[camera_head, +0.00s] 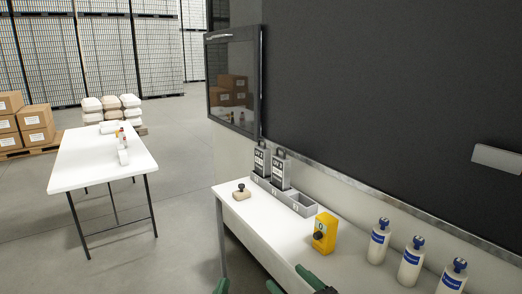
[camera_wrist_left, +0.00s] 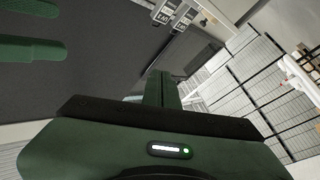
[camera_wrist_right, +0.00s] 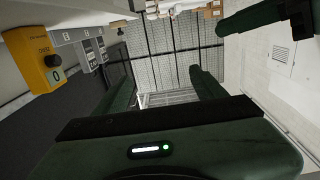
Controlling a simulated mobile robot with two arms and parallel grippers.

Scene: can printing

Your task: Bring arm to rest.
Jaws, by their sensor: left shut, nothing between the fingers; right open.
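The tip of my left gripper (camera_head: 222,285) shows at the bottom edge of the head view, low in front of the white bench (camera_head: 270,225). In the left wrist view its fingers (camera_wrist_left: 160,82) are together with nothing between them. My right gripper (camera_head: 285,277) shows partly at the bottom of the head view, to the right of the left one, near the bench's front edge. In the right wrist view its fingers (camera_wrist_right: 163,78) are apart and empty. My left gripper also shows at the upper right there. Most of both arms is hidden.
The bench holds a knobbed block (camera_head: 241,193), a grey holder (camera_head: 301,206) with two labelled units (camera_head: 280,172), a yellow box (camera_head: 323,234) and three white bottles (camera_head: 379,242). A white table (camera_head: 90,165) stands left across clear floor.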

